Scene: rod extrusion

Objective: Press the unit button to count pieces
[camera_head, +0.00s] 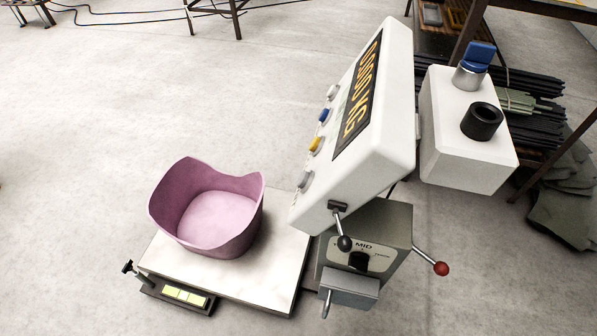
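A white scale display unit (379,110) stands tilted right of centre in the head view. Its black screen (361,95) shows yellow characters, seemingly zeros ending in KG. A column of round buttons runs down its left side: a white one (332,91), a blue one (324,115), a yellow one (314,144) and a greyish one (304,179). Their labels are too small to read, so I cannot tell which is the unit button. A pink open bin (207,208) rests on the scale's pale platform (278,262) and looks empty. Neither gripper is in view.
A grey box marked MID (364,249) with a knob and a red-tipped lever (441,268) sits below the display. A white box (466,138) with a blue switch and black knob is at the right. Dark rods lie behind it.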

